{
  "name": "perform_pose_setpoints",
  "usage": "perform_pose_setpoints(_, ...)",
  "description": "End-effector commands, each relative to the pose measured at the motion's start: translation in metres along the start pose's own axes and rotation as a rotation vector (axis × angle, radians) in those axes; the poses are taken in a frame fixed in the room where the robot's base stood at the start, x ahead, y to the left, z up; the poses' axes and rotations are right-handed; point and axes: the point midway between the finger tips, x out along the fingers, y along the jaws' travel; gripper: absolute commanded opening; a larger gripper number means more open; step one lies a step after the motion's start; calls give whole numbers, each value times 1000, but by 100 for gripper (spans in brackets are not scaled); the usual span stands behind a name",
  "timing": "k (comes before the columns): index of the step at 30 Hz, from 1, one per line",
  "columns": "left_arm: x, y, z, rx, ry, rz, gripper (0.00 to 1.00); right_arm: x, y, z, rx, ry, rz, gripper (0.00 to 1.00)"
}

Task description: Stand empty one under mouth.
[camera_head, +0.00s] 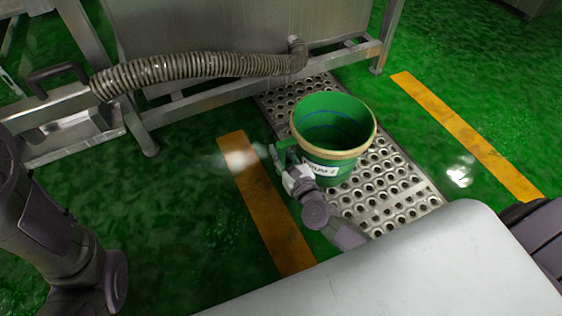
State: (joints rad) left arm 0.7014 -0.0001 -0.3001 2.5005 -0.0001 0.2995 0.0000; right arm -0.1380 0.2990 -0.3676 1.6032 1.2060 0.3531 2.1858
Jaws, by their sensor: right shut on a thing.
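A green bucket (333,120) with a tan rim and a white label, partly readable as "UM 2", stands upright over the perforated metal walkway. It looks empty, with a blue line around its inner wall. My right gripper (292,172) is shut on the bucket's left side, by a green handle-like part. The fingertips are partly hidden against the bucket. The hose's pipe end (296,46) is on the metal machine, behind and left of the bucket. My left arm is at the left edge, its gripper out of view.
A ribbed hose (190,67) runs along the machine frame (245,88) to a metal box (70,125) at left. The perforated walkway (395,195) lies between yellow floor stripes (265,205). The green floor is clear left and right.

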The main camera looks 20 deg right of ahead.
Motion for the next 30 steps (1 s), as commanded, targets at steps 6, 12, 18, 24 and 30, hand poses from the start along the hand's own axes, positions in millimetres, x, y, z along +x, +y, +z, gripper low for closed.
perform_pose_setpoints(6, -21, 4, -8, 0, 1, 0, 40, 1, 0, -24, -5, -4, 0, 0)
perform_pose_setpoints(12, -33, 7, -12, 0, 0, 0, 40, 1, 0, -40, -5, -4, -1, 0)
perform_pose_setpoints(18, -31, 6, -11, -1, 0, 0, 40, 1, 0, -37, -4, -4, -1, 0)
perform_pose_setpoints(24, -34, 7, -12, -1, 0, 0, 40, 0, 0, -42, 0, 0, 0, 30)
perform_pose_setpoints(30, -34, 7, -12, -1, 0, 0, 40, 0, 0, -42, 0, 0, 0, 47)
